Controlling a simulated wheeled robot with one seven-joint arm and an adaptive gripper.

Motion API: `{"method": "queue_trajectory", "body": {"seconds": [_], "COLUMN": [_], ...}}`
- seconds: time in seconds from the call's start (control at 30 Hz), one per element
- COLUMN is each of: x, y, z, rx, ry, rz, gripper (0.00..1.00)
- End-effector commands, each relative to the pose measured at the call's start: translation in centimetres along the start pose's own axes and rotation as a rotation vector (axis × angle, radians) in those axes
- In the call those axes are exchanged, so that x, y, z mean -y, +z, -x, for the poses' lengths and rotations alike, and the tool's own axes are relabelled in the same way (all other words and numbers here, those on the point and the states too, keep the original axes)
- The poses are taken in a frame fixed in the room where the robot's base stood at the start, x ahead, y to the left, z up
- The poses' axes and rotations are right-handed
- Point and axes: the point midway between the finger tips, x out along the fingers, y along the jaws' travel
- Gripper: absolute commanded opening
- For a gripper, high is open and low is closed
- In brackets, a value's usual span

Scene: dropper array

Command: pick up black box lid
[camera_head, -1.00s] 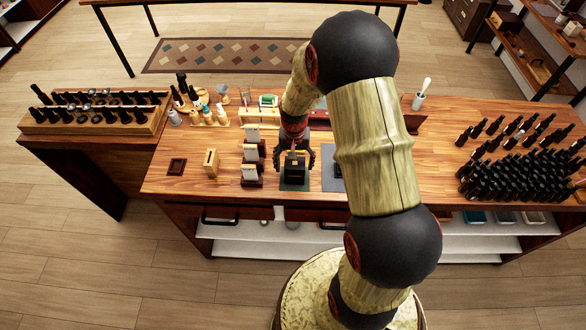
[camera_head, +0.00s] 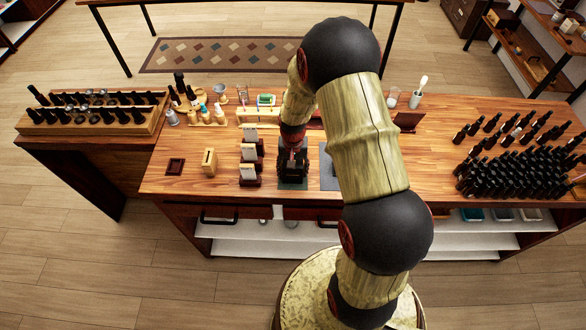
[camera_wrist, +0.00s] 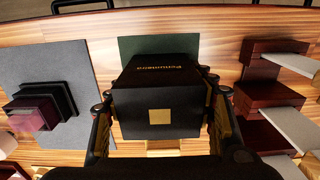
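The black box lid (camera_wrist: 162,75) is dark, with gold lettering on one face and a gold square on the face nearest the wrist camera. It sits above the dark green mat (camera_wrist: 130,46), and the wrist view shows it between the fingers of my gripper (camera_wrist: 163,112). The fingers press close along both sides, and I see no clear gap. In the head view my gripper (camera_head: 292,166) is drawn in narrow over the box and hides most of it. I cannot tell where the lid meets the box body.
Dark red stands with pale cards (camera_wrist: 275,95) stand close to the right in the wrist view. A grey mat (camera_wrist: 42,65) with a dark stand and a pinkish clear block (camera_wrist: 35,112) is on the left. Many dark bottles (camera_head: 515,175) crowd the table's right end.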

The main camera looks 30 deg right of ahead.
Motion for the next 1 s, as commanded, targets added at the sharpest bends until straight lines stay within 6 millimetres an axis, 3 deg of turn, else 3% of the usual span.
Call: {"method": "queue_trajectory", "body": {"seconds": [0.33,0.67,0.93,1.0], "x": [0.0,0.0,0.1,-0.6], "y": [0.0,0.0,-0.2,0.8], "z": [0.0,0.2,3.3,4.4], "rx": [0.000,-0.001,-0.006,-0.003], "ry": [0.000,0.000,-0.002,-0.001], "rz": [0.000,0.000,0.000,-0.001], "gripper": [0.32,0.32,0.32,0.32]}}
